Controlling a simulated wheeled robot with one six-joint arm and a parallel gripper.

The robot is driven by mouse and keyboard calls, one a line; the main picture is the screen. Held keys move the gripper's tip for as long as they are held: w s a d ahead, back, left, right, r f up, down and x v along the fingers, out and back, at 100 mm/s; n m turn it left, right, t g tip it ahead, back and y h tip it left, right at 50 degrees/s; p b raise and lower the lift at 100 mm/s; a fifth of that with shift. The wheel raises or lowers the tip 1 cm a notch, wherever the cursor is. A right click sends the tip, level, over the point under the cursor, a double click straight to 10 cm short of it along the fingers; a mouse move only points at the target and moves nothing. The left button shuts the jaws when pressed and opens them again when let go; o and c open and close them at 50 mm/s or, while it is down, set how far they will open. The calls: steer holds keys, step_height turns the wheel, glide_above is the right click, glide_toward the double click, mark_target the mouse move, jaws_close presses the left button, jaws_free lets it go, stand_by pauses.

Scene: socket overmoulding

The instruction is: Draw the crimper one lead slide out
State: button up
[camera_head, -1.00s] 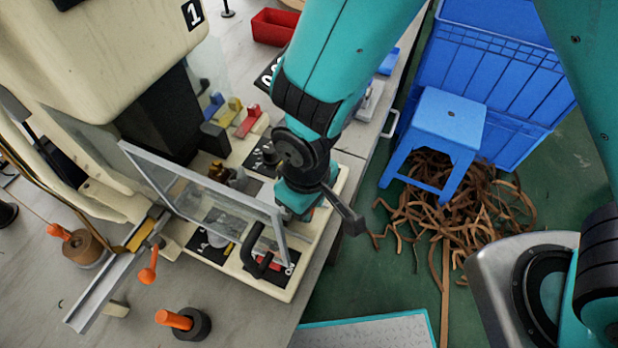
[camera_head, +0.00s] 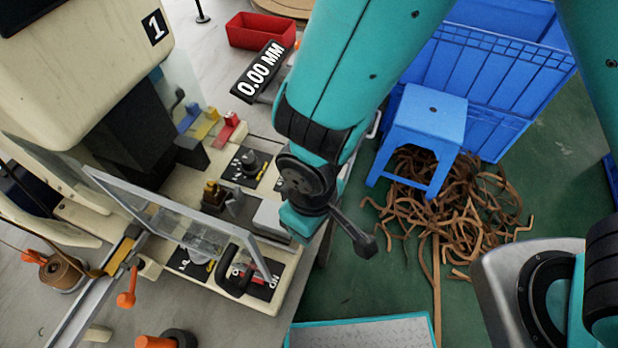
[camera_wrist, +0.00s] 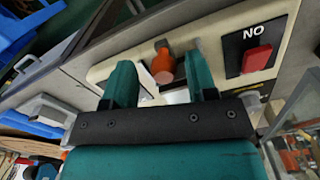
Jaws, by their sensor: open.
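Crimper one (camera_head: 85,85), the cream machine marked 1, stands at the left in the head view. A light grey block (camera_head: 271,216), probably part of its lead slide, sits at the bed's right edge. My gripper (camera_wrist: 158,62) is open; in the wrist view its teal fingers point at the cream bed. An orange knob (camera_wrist: 163,67) on a grey stem shows between the fingers, with gaps on both sides; I cannot tell how deep it sits between them. In the head view my wrist hides the knob and the fingertips.
A clear framed guard (camera_head: 165,215) with a black handle (camera_head: 234,278) stands before the bed. A red switch (camera_wrist: 256,58) is beside the knob. A blue stool (camera_head: 430,118) and brown scraps (camera_head: 450,215) lie right. A 0.00 MM display (camera_head: 259,72) stands behind.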

step_height(320, 180, up, 18)
steer(key=shift+f+p, duration=0.25)
steer(key=shift+p, duration=0.15)
stand_by(0.3)
